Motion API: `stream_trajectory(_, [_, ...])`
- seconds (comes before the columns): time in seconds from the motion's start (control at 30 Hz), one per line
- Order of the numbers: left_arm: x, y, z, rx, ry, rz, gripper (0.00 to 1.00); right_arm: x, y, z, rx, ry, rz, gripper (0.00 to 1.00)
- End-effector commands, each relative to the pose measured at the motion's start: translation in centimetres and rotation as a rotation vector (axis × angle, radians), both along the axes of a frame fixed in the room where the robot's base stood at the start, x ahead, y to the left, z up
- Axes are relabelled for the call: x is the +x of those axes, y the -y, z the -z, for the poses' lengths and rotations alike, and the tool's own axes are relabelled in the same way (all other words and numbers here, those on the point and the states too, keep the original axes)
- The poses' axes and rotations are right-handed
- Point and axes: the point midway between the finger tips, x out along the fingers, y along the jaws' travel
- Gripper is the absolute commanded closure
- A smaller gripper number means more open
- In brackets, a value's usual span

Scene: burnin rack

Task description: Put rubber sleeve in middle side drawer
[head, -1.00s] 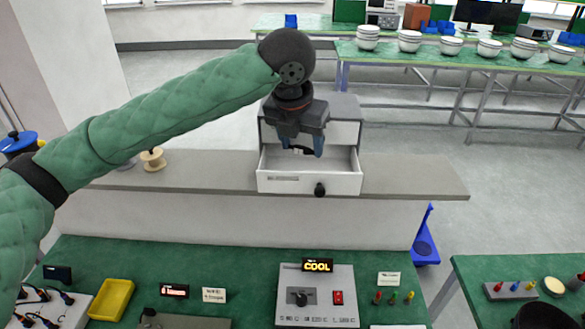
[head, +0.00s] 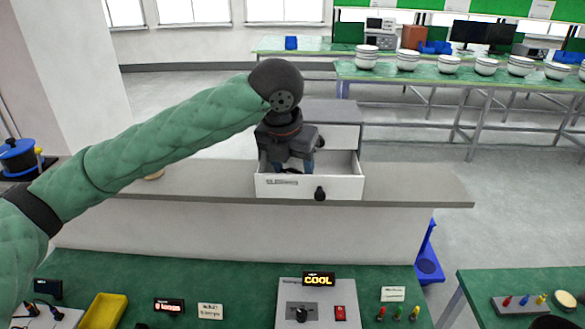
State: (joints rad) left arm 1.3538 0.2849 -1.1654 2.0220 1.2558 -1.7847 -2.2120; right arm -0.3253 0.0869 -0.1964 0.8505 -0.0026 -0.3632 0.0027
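A small white drawer unit (head: 333,112) stands on the grey shelf. Its drawer (head: 335,187) with a black knob is pulled out toward me. My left gripper (head: 291,167) points down into the left part of the open drawer. A dark curved piece, which looks like the rubber sleeve (head: 290,171), shows between its fingertips. The fingers stand apart with the piece between them, and their tips are partly hidden by the drawer front. I cannot tell whether the sleeve touches the drawer floor. My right gripper is not in view.
The grey shelf (head: 410,185) is clear right of the drawer unit. Below it, the green bench holds a yellow tray (head: 103,311), a control box with a COOL display (head: 318,279) and small coloured pegs. A blue stand (head: 429,262) is at the right.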

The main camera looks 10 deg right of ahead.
Motion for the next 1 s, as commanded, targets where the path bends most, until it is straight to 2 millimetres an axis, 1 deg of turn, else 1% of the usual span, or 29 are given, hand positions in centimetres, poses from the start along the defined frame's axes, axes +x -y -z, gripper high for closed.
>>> stream_trajectory(0.17, [0.0, 0.0, 0.0, 0.000, 0.000, 0.000, 0.66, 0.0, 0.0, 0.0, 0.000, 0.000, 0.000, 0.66])
stream_trajectory(0.57, [-0.1, 0.0, 1.3, 0.003, -0.004, 0.000, 0.66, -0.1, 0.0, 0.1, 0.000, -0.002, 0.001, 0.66])
stream_trajectory(0.6, [-0.1, 0.0, 1.4, 0.004, -0.005, 0.000, 0.43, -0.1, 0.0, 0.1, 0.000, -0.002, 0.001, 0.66])
stream_trajectory(0.7, [-0.1, 0.0, 1.6, 0.005, -0.006, 0.001, 0.25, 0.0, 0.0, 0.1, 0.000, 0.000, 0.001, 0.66])
stream_trajectory(0.73, [-0.1, 0.0, 1.6, 0.006, -0.007, 0.000, 0.23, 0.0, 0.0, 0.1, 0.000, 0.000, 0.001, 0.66])
stream_trajectory(1.0, [0.0, -0.1, 1.8, 0.008, -0.010, -0.002, 0.23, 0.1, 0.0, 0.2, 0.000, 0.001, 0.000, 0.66])
